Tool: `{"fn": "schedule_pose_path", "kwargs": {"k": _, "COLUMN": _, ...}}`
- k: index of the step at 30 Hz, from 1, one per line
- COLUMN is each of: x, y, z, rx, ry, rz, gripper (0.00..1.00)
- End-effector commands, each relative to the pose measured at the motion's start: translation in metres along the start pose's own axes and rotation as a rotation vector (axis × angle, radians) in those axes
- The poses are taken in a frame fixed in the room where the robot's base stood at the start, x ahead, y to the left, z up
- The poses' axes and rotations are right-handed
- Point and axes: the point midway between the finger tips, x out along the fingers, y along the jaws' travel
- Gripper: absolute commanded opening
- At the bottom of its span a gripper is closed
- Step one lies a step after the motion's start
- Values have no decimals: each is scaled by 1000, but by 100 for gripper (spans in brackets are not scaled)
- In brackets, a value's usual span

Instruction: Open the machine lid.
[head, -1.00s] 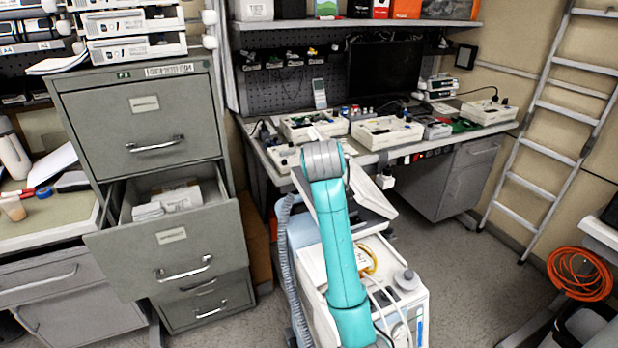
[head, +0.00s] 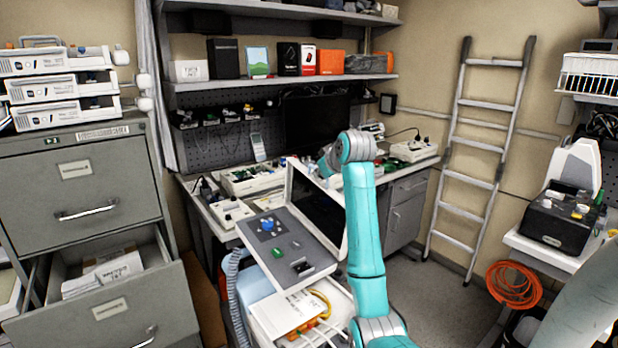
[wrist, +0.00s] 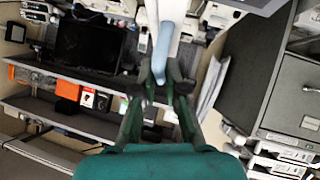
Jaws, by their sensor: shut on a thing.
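The machine (head: 270,315) is a white cart in the lower middle of the head view. Its grey control panel (head: 258,250), with a blue knob, lies tilted on top. The lid (head: 316,208), a white frame around a dark screen, stands raised and tilted behind the panel. In the wrist view my gripper (wrist: 162,84) is shut on a light blue-grey bar (wrist: 163,45), which looks like the lid's handle. In the head view my gripper is at the lid's top edge, and its fingertips are mostly hidden by the lid and my arm.
A filing cabinet (head: 85,190) with an open drawer (head: 165,290) stands at the left. A workbench (head: 190,185) with devices is behind the machine. A ladder (head: 480,150) leans on the back wall. Floor (head: 430,285) is free at the machine's right.

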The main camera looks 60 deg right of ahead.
Motion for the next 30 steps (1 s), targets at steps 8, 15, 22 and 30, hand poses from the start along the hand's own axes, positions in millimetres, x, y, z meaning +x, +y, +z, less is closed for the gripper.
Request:
{"fn": "schedule_pose_path", "kwargs": {"k": 8, "x": 4, "y": 14, "z": 3, "rx": 0, "ry": -1, "rz": 1, "gripper": 0}}
{"fn": "schedule_pose_path", "kwargs": {"k": 15, "x": 4, "y": 15, "z": 4, "rx": 0, "ry": -1, "rz": 1, "gripper": 0}}
{"fn": "schedule_pose_path", "kwargs": {"k": 22, "x": 4, "y": 15, "z": 4, "rx": 0, "ry": 0, "rz": 0, "gripper": 18}}
{"fn": "schedule_pose_path", "kwargs": {"k": 30, "x": 4, "y": 14, "z": 4, "rx": -1, "ry": -1, "rz": 0, "gripper": 36}}
